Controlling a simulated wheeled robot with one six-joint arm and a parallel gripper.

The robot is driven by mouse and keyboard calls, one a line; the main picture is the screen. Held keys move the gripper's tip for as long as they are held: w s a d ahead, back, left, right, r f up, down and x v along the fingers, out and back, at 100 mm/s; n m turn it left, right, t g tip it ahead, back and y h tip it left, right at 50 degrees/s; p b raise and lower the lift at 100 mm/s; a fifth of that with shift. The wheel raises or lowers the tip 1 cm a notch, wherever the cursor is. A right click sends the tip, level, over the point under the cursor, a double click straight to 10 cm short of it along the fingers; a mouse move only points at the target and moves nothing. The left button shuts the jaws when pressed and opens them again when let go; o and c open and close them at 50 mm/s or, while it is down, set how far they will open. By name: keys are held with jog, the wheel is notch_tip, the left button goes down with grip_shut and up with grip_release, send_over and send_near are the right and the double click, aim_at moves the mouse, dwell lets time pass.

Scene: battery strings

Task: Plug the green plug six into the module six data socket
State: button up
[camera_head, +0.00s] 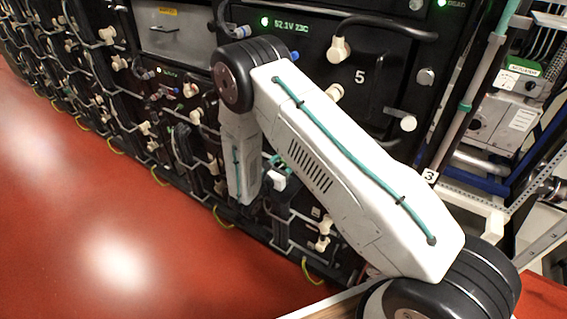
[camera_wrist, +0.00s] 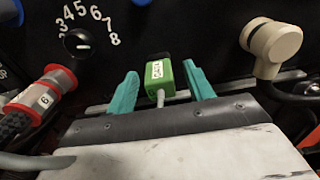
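The green plug (camera_wrist: 161,78) shows in the wrist view with a white label and a grey cable running from its near end. My gripper (camera_wrist: 160,72) has two teal fingers, one on each side of the plug, with a visible gap on both sides. The gripper is open and does not appear to touch the plug. A dark piece sits at the plug's far end; I cannot tell whether this is the socket or part of the plug. The module six data socket cannot be made out. In the head view my arm hides most of the gripper area.
The head view shows the module marked 5 (camera_head: 375,95), hanging cables and open red floor (camera_head: 110,250).

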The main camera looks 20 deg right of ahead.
jog(key=v, duration=0.8)
jog(key=c, duration=0.4)
jog(key=shift+v, duration=1.2)
grip_shut()
jog(key=shift+x, duration=2.2)
